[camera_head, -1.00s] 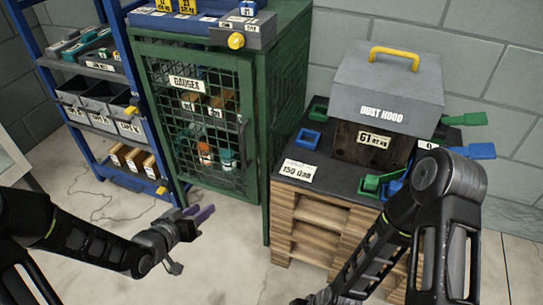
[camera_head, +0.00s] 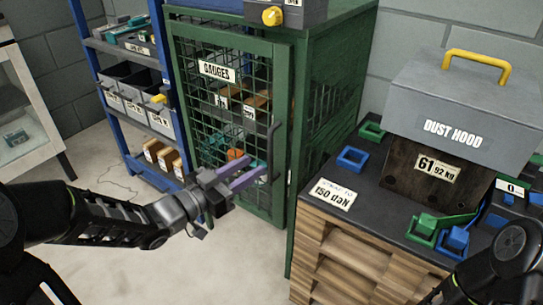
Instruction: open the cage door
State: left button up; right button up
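The green cage (camera_head: 325,100) stands at the upper middle, with its mesh door (camera_head: 212,110) closed and facing me. The door bears a white "GAUGES" label (camera_head: 217,71) and has a dark vertical handle (camera_head: 272,150) on its right side. My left gripper (camera_head: 252,178) is in front of the lower right part of the door, with its purple fingers apart and pointing at the lower end of the handle. I cannot tell whether the fingers touch the handle. Of my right arm only dark links show at the bottom right; its gripper is out of view.
A blue rack (camera_head: 85,62) with grey bins stands left of the cage. Right of it, a wooden stand (camera_head: 350,262) with a dark top carries a grey dust hood (camera_head: 465,105) and blue and green pieces. A grey box with a yellow knob (camera_head: 272,16) sits on top. Floor before the door is clear.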

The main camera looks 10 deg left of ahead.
pick_arm(q)
jog(key=b, duration=0.2)
send_over(270, 178)
jog(key=shift+w+a+f, duration=0.1)
jog(key=shift+w+a, duration=0.05)
jog(key=shift+w, duration=0.25)
grip_shut()
dwell(1.2)
